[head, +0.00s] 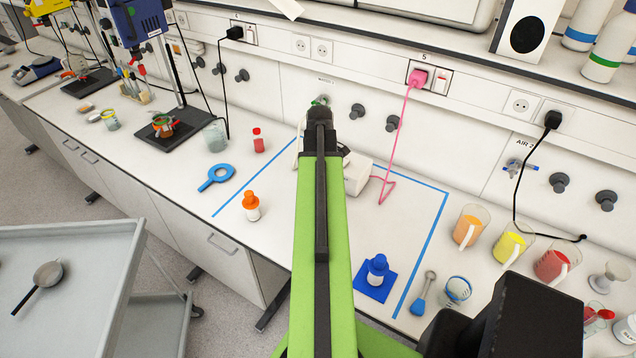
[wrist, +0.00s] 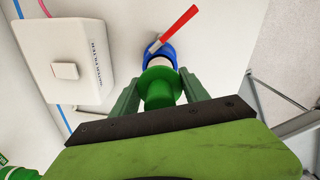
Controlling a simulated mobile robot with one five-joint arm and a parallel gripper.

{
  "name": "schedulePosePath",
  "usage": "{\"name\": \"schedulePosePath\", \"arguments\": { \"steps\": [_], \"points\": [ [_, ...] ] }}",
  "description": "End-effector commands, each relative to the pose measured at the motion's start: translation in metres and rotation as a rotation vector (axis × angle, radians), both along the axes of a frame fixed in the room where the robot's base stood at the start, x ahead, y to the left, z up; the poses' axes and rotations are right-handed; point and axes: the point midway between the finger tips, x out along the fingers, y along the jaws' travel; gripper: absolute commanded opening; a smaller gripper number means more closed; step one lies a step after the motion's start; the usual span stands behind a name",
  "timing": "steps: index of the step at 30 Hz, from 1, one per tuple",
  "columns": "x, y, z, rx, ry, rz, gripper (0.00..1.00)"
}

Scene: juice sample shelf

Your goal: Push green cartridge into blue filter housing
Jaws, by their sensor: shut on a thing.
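In the wrist view my gripper (wrist: 161,88) has one green finger on each side of the green cartridge (wrist: 158,95), and is shut on it. The cartridge has a wide round flange. Straight beyond it is the blue filter housing (wrist: 170,50), a round blue part with a red handle across it. A whitish part shows between the green flange and the blue rim. The cartridge and housing overlap in this view, and I cannot tell whether the cartridge is inside. In the head view my own arm hides the gripper, the cartridge and the housing.
A white box (wrist: 72,58) stands left of the housing; it also shows in the head view (head: 356,174), with a pink cable. A blue bottle (head: 376,270) stands on a blue square at front right. An orange-capped bottle (head: 251,208) stands left of my arm. Jugs (head: 512,243) stand at right.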

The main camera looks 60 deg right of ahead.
Motion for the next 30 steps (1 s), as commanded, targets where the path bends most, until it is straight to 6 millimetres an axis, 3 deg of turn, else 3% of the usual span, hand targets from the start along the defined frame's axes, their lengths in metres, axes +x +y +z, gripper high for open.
{"name": "schedulePosePath", "arguments": {
  "steps": [5,30],
  "points": [
    [-0.0001,0.0000,0.0096,0.000,0.000,0.000,0.07],
    [-0.0001,0.0000,0.0033,0.000,0.000,0.000,0.07]
  ]
}}
